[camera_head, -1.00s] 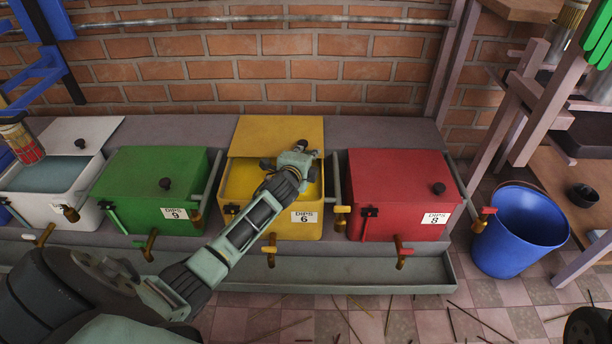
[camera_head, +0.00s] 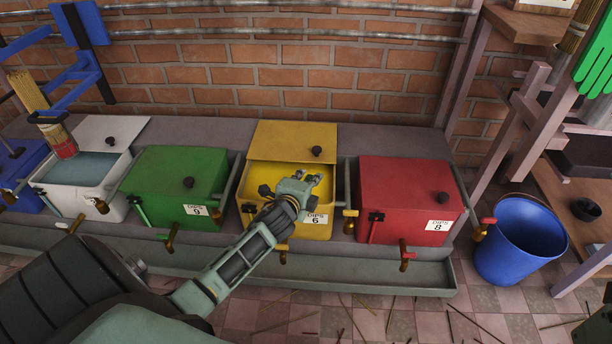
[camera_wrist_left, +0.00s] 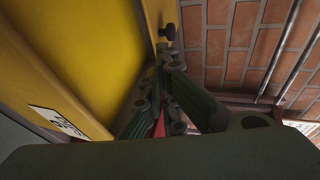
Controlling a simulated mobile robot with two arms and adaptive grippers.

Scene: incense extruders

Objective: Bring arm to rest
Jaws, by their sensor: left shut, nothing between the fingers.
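My left arm comes in from the lower left in the head view. Its gripper (camera_head: 308,181) is over the front of the open yellow dip box (camera_head: 289,226), which is labelled DIPS 6. The gripper is shut and empty. In the left wrist view the closed fingers (camera_wrist_left: 158,97) show beside the yellow box (camera_wrist_left: 83,45) and its raised lid. I cannot tell whether the fingers touch the box. The right gripper is not clearly in view; only a dark piece shows at the lower right edge of the head view.
A closed green box (camera_head: 168,183) stands left and a closed red box (camera_head: 405,195) right. A white box (camera_head: 82,197) with liquid is further left, under a bundle of sticks (camera_head: 62,146). A blue bucket (camera_head: 520,242) stands on the tiled floor at right. Taps line the box fronts.

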